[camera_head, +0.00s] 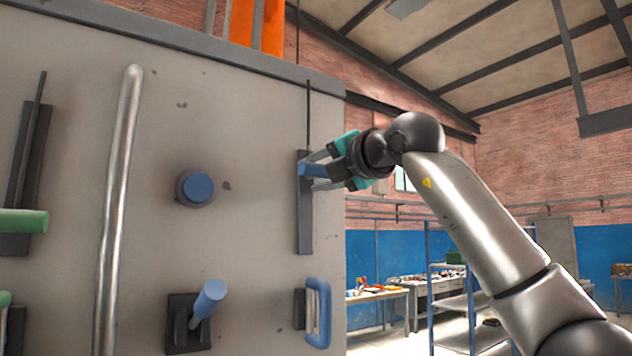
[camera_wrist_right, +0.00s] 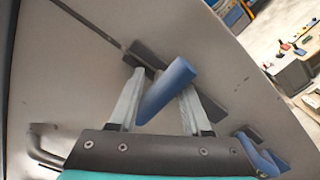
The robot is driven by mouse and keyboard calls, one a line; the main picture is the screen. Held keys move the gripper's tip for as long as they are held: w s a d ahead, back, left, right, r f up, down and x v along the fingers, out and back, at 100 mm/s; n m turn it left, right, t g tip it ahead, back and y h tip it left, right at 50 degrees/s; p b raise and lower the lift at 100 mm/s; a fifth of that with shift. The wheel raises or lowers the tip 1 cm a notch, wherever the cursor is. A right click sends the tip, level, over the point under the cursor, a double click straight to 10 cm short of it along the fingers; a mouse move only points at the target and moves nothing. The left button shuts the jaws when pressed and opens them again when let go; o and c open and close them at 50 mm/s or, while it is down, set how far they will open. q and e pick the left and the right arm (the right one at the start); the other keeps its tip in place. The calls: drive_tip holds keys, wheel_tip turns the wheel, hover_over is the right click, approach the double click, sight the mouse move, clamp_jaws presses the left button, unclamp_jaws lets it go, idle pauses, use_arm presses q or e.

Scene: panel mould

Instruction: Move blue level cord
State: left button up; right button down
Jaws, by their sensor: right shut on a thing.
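The blue lever handle (camera_head: 312,170) sticks out from a dark upright plate (camera_head: 305,232) near the right edge of the grey panel. A thin dark cord or rod (camera_head: 308,120) runs up from that plate. My right gripper (camera_head: 316,169) reaches in from the right, with its fingers above and below the handle. In the right wrist view the blue handle (camera_wrist_right: 168,88) lies slantwise between the two pale fingers of the right gripper (camera_wrist_right: 162,92), which is shut on it. The handle's base is partly hidden by the fingers. My left gripper is not in view.
The panel (camera_head: 250,130) also carries a round blue knob (camera_head: 197,188), a tilted blue lever (camera_head: 208,298), a blue D-shaped handle (camera_head: 318,312), a long metal bar (camera_head: 118,210) and a green handle (camera_head: 22,221). Shelving and tables stand beyond, at the right.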

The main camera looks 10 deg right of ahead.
drive_tip(key=shift+s+d+r, duration=0.1)
drive_tip(key=shift+s+r, duration=0.05)
drive_tip(key=shift+r, duration=0.3)
drive_tip(key=c, duration=0.8)
unclamp_jaws()
drive_tip(key=o, duration=0.4)
drive_tip(key=shift+f, duration=0.15)
